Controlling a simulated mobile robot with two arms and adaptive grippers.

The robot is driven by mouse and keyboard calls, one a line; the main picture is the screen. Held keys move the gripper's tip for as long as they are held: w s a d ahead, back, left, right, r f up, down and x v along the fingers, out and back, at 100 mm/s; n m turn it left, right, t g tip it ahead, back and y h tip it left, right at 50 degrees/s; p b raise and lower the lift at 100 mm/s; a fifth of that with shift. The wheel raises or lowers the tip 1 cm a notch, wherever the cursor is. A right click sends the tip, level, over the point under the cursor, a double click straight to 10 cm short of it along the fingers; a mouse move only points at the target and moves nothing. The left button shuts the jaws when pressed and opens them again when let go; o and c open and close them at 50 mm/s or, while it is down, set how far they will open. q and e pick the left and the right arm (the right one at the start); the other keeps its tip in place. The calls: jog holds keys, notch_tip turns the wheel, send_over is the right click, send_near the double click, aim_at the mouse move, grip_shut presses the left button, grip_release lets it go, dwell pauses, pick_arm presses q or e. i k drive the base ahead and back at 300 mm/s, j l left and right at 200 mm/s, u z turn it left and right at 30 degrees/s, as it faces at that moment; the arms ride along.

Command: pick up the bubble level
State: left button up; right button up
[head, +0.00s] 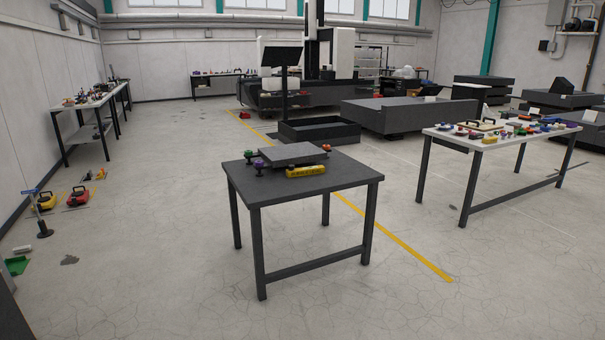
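A yellow bar that looks like the bubble level (306,171) lies along the front edge of a grey plate (278,154). Both are on the small dark table (310,190) in the middle of the head view. The bar is small in the picture, and I cannot make out its vials or markings. Neither of my grippers shows in this view.
A white-topped table (500,143) with many small tools stands at the right. Another cluttered table (85,105) stands along the left wall. Open concrete floor (150,260) lies around the dark table.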

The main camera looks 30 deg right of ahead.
aim_at(315, 169)
jog(key=i+l+z, duration=0.25)
jog(key=i, duration=0.3)
jog(key=i+z, duration=0.25)
jog(key=i, duration=0.3)
